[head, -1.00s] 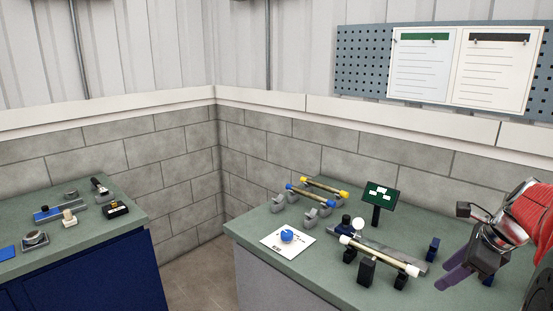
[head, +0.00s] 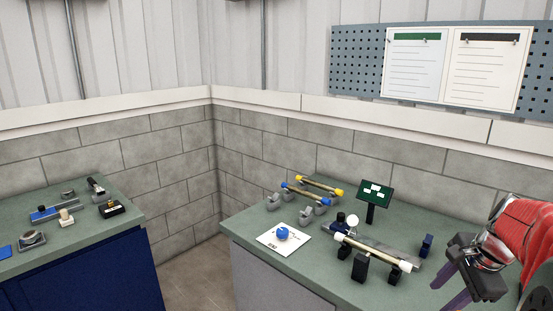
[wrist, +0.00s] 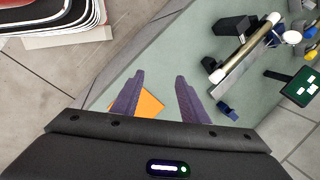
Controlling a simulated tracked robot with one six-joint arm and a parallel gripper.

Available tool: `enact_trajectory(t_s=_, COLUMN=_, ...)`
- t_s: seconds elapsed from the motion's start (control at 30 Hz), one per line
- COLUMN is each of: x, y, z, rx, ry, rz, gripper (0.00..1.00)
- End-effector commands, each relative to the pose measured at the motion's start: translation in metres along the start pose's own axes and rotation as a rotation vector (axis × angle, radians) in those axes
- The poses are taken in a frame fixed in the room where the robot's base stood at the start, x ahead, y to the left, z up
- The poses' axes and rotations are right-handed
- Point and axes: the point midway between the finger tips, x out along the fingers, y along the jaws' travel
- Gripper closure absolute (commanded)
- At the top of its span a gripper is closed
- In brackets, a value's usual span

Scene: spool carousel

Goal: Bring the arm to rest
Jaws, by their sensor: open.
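My gripper (wrist: 158,78) is open, with its two purple fingers apart and nothing between them in the wrist view. In the head view my gripper (head: 451,291) hangs at the lower right, over the right part of the green-topped bench (head: 318,268). Its fingertips are partly cut off or hard to separate there. In the wrist view an orange flat patch (wrist: 150,103) lies below and between the fingers. My red arm comes in from the right edge.
A rod with pale ends (head: 372,252) rests on black supports beside my gripper. Behind are a yellow-ended rod (head: 320,186), a blue-ended rod (head: 305,195), a green screen (head: 375,193) and a blue knob (head: 283,233) on a white card. A second bench (head: 75,240) stands left.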

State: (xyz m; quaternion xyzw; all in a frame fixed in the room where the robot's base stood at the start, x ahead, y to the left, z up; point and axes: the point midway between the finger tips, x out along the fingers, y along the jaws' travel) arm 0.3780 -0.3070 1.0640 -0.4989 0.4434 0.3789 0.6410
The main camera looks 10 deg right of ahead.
Motion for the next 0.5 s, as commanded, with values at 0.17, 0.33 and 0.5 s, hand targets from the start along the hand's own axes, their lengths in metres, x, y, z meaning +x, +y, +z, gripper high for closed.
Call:
enact_trajectory(t_s=0.17, x=0.001, y=0.022, z=0.045, rx=-0.372, ry=0.034, rz=0.037, gripper=0.6)
enact_trajectory(t_s=0.33, x=-0.001, y=0.041, z=0.089, rx=-0.712, ry=0.062, rz=0.06, gripper=0.6)
enact_trajectory(t_s=0.5, x=-0.003, y=0.061, z=0.131, rx=-1.01, ry=0.085, rz=0.07, gripper=0.6)
